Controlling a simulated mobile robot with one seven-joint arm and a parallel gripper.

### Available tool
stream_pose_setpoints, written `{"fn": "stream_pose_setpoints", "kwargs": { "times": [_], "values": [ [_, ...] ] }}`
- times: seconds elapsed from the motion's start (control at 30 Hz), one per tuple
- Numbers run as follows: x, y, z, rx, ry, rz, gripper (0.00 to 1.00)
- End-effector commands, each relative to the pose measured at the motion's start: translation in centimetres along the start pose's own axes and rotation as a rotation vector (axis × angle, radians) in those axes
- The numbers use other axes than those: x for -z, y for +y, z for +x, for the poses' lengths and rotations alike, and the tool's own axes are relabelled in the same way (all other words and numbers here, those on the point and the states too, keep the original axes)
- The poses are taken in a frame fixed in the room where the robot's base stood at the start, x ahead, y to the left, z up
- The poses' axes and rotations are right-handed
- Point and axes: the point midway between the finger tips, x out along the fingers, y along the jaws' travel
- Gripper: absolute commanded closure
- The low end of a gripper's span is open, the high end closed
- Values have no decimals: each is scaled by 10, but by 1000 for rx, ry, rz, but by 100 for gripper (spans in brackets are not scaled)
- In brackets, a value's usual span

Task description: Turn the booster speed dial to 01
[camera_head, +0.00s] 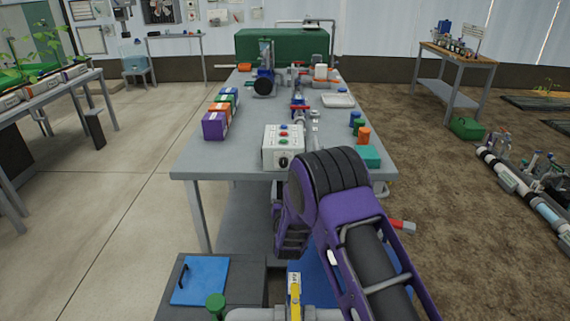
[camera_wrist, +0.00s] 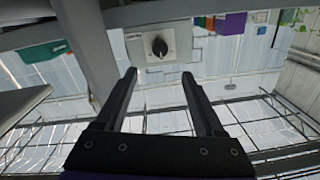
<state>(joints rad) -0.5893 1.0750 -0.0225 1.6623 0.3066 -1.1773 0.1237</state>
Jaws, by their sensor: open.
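The control box (camera_head: 280,150) is a white box at the near edge of the grey table, with red, blue and green buttons on its sloped top. The booster speed dial (camera_head: 284,162) is a black round knob low on its front face. In the wrist view, the dial (camera_wrist: 159,47) shows with a light pointer mark, on the pale box face (camera_wrist: 183,40). My gripper (camera_wrist: 160,73) is open and empty. The dial appears between and beyond its two fingertips, apart from them. In the head view my purple arm hides the gripper. The scale marks are too small to read.
The grey table (camera_head: 190,166) carries several coloured boxes (camera_head: 215,125) left of the control box. A teal block (camera_head: 368,156) and an orange cylinder (camera_head: 364,135) stand at the right. Pipework with a red valve (camera_head: 299,103) runs behind the box.

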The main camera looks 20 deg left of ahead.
Motion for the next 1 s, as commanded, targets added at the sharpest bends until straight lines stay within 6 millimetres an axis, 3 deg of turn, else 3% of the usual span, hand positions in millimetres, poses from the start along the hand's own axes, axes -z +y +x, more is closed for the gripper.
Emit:
{"fn": "stream_pose_setpoints", "kwargs": {
  "times": [0.5,0.73,1.0],
  "values": [
    [-1,1,89,0,2,-1,29],
    [0,0,113,0,2,1,29],
    [0,0,121,0,1,0,29]
  ]
}}
